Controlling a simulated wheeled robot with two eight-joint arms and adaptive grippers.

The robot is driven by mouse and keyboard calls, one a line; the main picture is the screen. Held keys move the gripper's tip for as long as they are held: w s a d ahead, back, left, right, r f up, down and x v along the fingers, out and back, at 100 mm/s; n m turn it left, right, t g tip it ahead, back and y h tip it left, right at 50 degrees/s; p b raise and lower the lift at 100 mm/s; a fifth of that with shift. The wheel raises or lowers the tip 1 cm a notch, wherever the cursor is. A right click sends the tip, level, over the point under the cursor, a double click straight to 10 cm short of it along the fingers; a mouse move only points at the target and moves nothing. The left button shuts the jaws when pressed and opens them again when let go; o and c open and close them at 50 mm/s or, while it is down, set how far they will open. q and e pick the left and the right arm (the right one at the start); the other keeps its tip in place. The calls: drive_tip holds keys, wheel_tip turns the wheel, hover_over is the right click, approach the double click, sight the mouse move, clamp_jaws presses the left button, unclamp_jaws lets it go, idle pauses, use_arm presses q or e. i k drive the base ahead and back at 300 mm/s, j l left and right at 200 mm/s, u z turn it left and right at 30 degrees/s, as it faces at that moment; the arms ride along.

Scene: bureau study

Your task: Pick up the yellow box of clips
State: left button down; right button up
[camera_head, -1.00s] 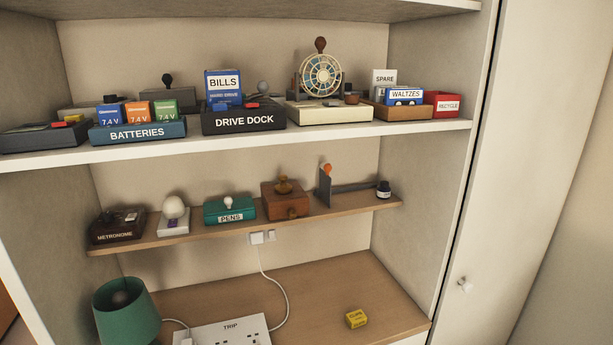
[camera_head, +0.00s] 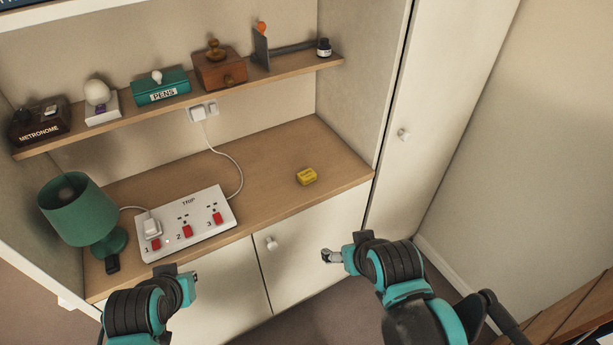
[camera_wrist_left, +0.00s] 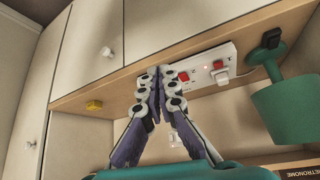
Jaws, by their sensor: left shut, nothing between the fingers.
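The yellow box of clips (camera_head: 306,177) lies on the wooden desk surface (camera_head: 270,155), towards its right end and near the front edge. It also shows small in the left wrist view (camera_wrist_left: 94,105), left of the fingers and apart from them. My left gripper (camera_head: 178,274) is in front of the desk at lower left, well away from the box. In the left wrist view its fingers (camera_wrist_left: 158,74) are together and empty. My right gripper (camera_head: 331,256) is in front of the cupboard doors, below and right of the box; its fingers are too small to judge.
A white power strip (camera_head: 185,225) with red switches and a green lamp (camera_head: 80,210) stand on the desk's left half. A white cord runs to the wall socket. A narrow shelf (camera_head: 185,100) with several items is above. The desk around the box is clear.

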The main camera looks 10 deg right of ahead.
sight(305, 178)
drive_tip(key=i+l, duration=0.8)
